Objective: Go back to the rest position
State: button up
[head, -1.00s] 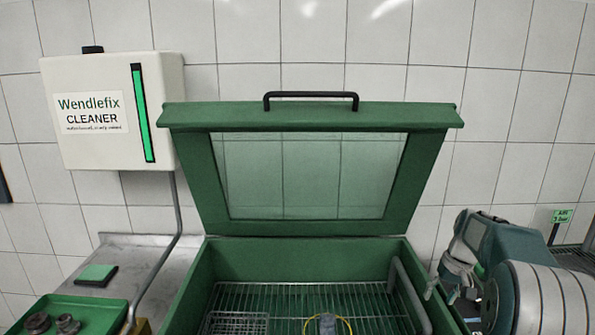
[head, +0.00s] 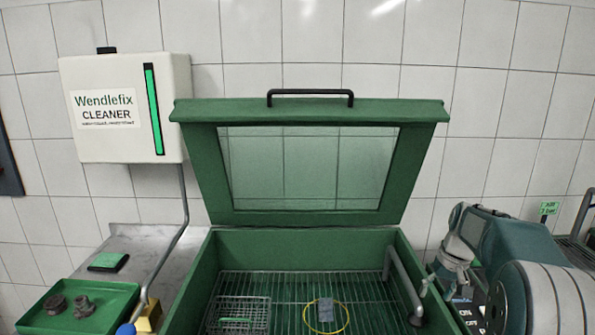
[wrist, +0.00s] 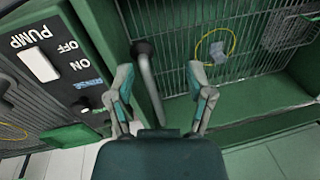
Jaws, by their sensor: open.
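My gripper (wrist: 161,88) is open and empty in the wrist view. Its two grey and teal fingers stand apart. It is over the right edge of the green wash tank (wrist: 245,142), between the PUMP switch panel (wrist: 62,70) and the wire rack (wrist: 265,35). A grey pipe (wrist: 149,85) shows between the fingers, but I cannot tell how far beyond them it is. In the head view my gripper (head: 452,275) is at the right of the tank, partly hidden by my own arm.
The tank's windowed lid (head: 310,218) stands open. A wire basket (head: 238,312) and a yellow ring (head: 345,318) around a grey piece (head: 326,310) are on the rack. A green tray (head: 112,318) with dark parts is at left. The Wendlefix cleaner box (head: 125,108) hangs on the wall.

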jog(key=s+a+r+t+h, duration=0.2)
jog(key=s+a+r, duration=0.75)
jog(key=s, duration=0.25)
jog(key=s+a+f+t, duration=0.1)
jog(key=s+a, duration=0.2)
jog(key=s, duration=0.5)
jog(key=s+a+f+n+t, duration=0.1)
jog(key=s+a+f+t, duration=0.1)
jog(key=s, duration=0.6)
jog(key=shift+s+a, duration=0.3)
jog(key=shift+a, duration=0.6)
